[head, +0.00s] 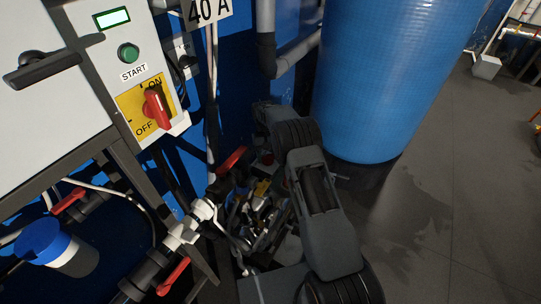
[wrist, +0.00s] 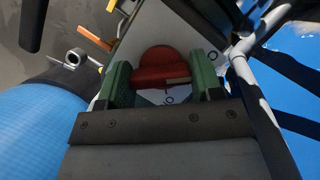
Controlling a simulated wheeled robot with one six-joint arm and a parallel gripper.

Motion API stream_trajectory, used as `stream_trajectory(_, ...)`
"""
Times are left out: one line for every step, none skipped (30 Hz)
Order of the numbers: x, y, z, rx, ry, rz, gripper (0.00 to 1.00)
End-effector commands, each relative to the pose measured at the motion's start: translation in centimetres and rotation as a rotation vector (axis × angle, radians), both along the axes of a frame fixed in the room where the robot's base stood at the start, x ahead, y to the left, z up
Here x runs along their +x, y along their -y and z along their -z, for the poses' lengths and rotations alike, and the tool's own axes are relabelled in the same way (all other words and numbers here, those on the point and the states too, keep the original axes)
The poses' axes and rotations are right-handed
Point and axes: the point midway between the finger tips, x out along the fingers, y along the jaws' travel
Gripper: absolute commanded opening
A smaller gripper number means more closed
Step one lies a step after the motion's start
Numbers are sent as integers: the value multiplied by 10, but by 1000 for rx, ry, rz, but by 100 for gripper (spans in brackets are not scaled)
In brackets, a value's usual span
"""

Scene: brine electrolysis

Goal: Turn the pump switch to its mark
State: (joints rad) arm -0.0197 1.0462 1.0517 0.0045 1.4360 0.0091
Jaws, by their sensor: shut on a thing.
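A red round knob (wrist: 163,62), which I take as the pump switch, sits on a pale plate (wrist: 141,44) in the wrist view. A light pointer bar crosses its lower right part, and small dark marks show on the plate to its right and below it. My gripper (wrist: 161,78) has its two green fingers on either side of the knob, shut on it. In the head view my arm reaches down beside the blue tank, and the fingers and this knob cannot be made out there.
A large blue tank (head: 388,75) stands close to the right of my arm. A panel with a green START button (head: 128,53) and a red ON/OFF switch (head: 155,109) is at left. Red-handled valves (head: 173,276) and pipes lie below. Grey floor (head: 470,190) at right is open.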

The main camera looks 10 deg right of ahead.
Motion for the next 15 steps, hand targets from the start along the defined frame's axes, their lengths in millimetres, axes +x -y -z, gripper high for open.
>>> stream_trajectory(-1, -2, 1, 3, -5, -6, 36)
stream_trajectory(-1, -2, 1, 2, -5, -8, 36)
stream_trajectory(-1, -2, 1, 2, -5, -9, 36)
stream_trajectory(-1, -2, 1, 2, -5, -9, 36)
stream_trajectory(-1, -1, 1, 2, -5, -9, 36)
stream_trajectory(-1, -1, 1, 2, -5, -9, 36)
stream_trajectory(-1, -1, 1, 2, -5, -9, 36)
stream_trajectory(-1, -1, 1, 2, -5, -9, 36)
stream_trajectory(-1, -1, 1, 2, -5, -9, 36)
stream_trajectory(-1, -1, 1, 2, -5, -9, 36)
stream_trajectory(-1, -1, 1, 2, -5, -9, 36)
stream_trajectory(-1, -1, 1, 2, -5, -9, 36)
stream_trajectory(-1, -1, 1, 2, -5, -9, 61)
stream_trajectory(-1, -1, 1, 2, -5, -9, 64)
stream_trajectory(-1, -1, 1, 2, -5, -8, 68)
